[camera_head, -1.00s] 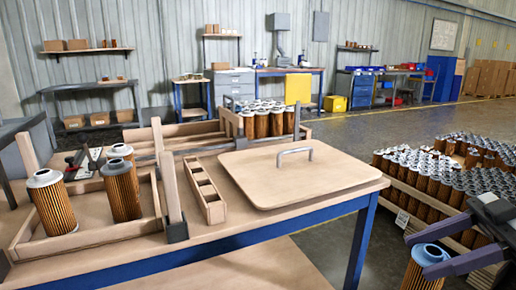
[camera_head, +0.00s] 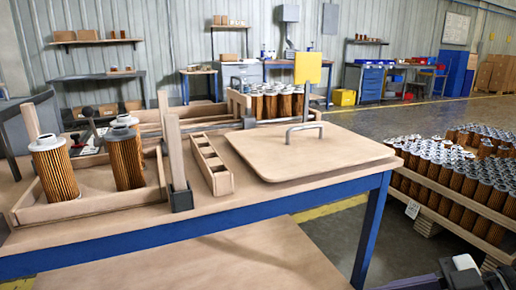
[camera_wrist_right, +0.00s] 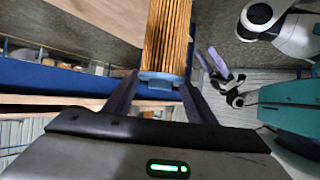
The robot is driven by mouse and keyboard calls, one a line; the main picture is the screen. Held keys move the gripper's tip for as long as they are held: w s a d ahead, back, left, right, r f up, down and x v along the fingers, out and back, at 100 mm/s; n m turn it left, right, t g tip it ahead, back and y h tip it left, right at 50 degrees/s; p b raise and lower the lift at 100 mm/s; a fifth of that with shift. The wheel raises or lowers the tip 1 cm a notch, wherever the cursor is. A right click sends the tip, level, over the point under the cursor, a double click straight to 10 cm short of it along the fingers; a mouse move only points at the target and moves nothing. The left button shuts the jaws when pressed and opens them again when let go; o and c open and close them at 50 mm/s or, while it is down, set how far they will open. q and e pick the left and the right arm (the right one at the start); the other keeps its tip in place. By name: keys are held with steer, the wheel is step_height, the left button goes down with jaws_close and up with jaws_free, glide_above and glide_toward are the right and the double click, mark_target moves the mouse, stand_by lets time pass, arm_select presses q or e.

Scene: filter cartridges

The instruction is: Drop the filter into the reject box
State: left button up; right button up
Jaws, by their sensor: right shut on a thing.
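My right gripper (camera_wrist_right: 158,92) is shut on a filter (camera_wrist_right: 167,35) with pleated tan sides and a blue end cap, seen in the right wrist view. In the head view only part of my right gripper's arm shows at the bottom right edge, and the held filter is out of view. My left gripper (camera_wrist_right: 217,64) shows small in the right wrist view, its purple fingers apart and empty. No box marked as the reject box can be made out.
On the table, a wooden tray (camera_head: 110,209) holds filters with grey caps. A narrow divided tray (camera_head: 222,184) and a flat board (camera_head: 330,158) with a handle lie beside it. A crate of filters stands behind. Rows of filters (camera_head: 465,185) stand on pallets at right.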

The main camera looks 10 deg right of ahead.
steer(key=a, duration=0.1)
steer(key=w+a+m+t+b, duration=0.1)
steer(key=shift+w+a+r+t+h, duration=0.1)
steer(key=shift+w+a+t+h, duration=0.05)
steer(key=shift+a+t+h, duration=0.2)
arm_select(q)
steer(key=d, duration=0.1)
steer(key=d+h, duration=0.1)
steer(key=w+d+r+t, duration=0.1)
steer(key=shift+d+h+b, duration=0.1)
steer(key=shift+h+b, duration=0.2)
steer(key=shift+h, duration=0.1)
arm_select(e)
steer(key=shift+w+a+r+m+t+h, duration=0.35)
steer(key=shift+w+a+r+m, duration=0.1)
steer(key=shift+m, duration=0.35)
steer(key=shift+s+r, duration=0.1)
steer(key=shift+r, duration=0.05)
